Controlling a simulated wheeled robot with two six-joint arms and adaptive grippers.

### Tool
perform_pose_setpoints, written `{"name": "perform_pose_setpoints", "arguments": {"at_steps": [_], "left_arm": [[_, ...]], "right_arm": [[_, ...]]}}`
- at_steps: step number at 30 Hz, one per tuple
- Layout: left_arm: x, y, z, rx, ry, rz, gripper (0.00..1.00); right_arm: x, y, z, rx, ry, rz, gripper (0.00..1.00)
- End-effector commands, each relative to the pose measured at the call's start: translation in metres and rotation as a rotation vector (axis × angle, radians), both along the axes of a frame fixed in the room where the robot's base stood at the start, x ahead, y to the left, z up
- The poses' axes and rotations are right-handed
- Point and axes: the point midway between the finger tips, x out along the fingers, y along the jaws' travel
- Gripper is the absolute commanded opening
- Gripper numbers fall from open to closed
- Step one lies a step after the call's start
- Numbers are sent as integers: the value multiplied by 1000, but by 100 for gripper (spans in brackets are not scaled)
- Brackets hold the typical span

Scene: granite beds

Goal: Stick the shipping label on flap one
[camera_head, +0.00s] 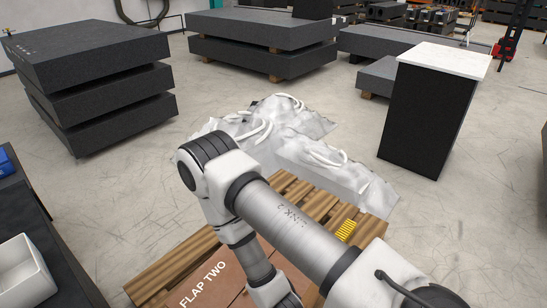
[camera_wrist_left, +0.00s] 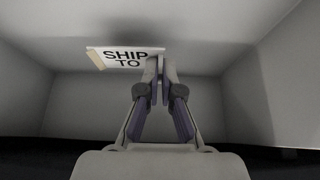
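The shipping label (camera_wrist_left: 128,57), a small white piece with "SHIP TO" in black and a tan strip at its left end, shows in the left wrist view. My left gripper (camera_wrist_left: 162,68) has its fingertips close together at the label's right end and appears shut on it. Pale grey walls surround them. The head view does not show my left gripper. There, a brown carton surface marked "FLAP TWO" (camera_head: 203,284) lies at the bottom, partly covered by my right arm. I cannot make out flap one. My right gripper is out of view.
A white bin (camera_head: 22,272) stands on a dark bench (camera_head: 62,262) at the lower left. The carton is on a wooden pallet (camera_head: 160,270). Behind are crumpled white wrapping (camera_head: 340,170), stacked granite slabs (camera_head: 95,85) and a dark pedestal (camera_head: 425,115). Open floor lies between them.

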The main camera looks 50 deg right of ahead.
Motion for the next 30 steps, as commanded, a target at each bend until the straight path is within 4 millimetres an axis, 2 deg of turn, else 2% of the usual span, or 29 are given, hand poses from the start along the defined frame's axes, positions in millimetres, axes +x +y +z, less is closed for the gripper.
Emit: {"name": "perform_pose_setpoints", "arguments": {"at_steps": [16,26,28,30], "left_arm": [[0,0,50,0,0,0,0],[-1,-2,49,0,0,-2,0],[-7,-11,49,1,3,-11,0],[-19,-29,47,4,5,-26,0]], "right_arm": [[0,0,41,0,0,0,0],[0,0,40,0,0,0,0],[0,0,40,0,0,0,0],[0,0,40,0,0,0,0]]}}
